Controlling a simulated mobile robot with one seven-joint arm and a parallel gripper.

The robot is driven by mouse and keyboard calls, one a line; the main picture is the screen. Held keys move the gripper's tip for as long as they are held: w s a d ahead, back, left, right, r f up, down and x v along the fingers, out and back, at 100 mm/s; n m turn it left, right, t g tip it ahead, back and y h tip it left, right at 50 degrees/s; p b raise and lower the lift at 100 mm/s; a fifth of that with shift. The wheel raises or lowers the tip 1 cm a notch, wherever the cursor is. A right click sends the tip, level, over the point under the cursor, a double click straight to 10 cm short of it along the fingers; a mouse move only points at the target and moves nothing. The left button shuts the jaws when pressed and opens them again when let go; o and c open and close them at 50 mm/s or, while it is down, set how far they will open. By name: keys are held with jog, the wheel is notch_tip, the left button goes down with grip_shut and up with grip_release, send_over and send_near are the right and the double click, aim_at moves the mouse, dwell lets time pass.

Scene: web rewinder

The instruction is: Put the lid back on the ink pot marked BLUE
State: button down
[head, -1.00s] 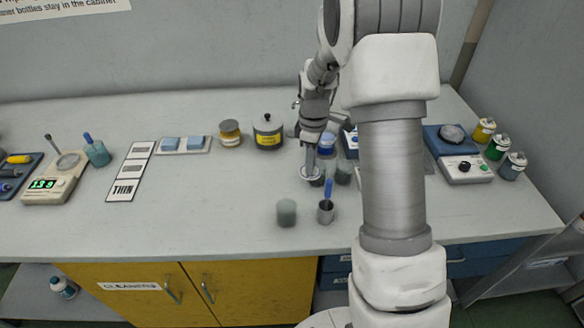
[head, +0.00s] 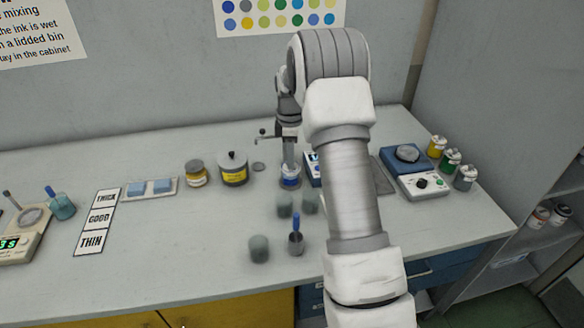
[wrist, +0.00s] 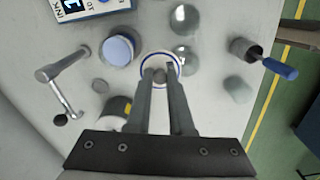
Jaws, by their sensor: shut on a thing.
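My gripper (wrist: 160,76) is shut on a pale round lid (wrist: 160,60) with a blue ring near its rim, the fingers gripping it at its middle. The blue ink pot (wrist: 118,48) stands on the table with its pale blue round top showing, just up and left of the lid in the wrist view. In the head view my gripper (head: 289,163) is over the blue pot (head: 290,181), and the lid is hard to make out there. The lid looks held above the table, not seated on the pot. The pot's lettering is not legible.
Cloudy jars (head: 284,204) and a metal cup (head: 296,243) with a blue-handled tool stand nearer the front. A yellow-labelled pot (head: 233,172) and a small grey disc (head: 259,166) lie to the left. A crank handle (wrist: 62,85) and a blue display unit (wrist: 85,6) are close by.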

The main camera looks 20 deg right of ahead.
jog(key=w+d+r+n+p, duration=0.1)
jog(key=w+d+n+p, duration=0.2)
jog(key=w, duration=0.5)
notch_tip(320, 180, down, 6)
jog(key=m+b, duration=0.1)
jog(key=b, duration=0.2)
jog(key=shift+s+f, duration=0.15)
jog(key=shift+f, duration=0.1)
jog(key=shift+f, duration=0.15)
dwell(2.0)
jog(key=shift+c, duration=1.2)
grip_release()
jog(key=shift+r, duration=0.2)
notch_tip(320, 180, up, 7)
jog(key=p, duration=0.3)
jog(key=shift+f+p, duration=0.15)
jog(key=shift+p, duration=0.25)
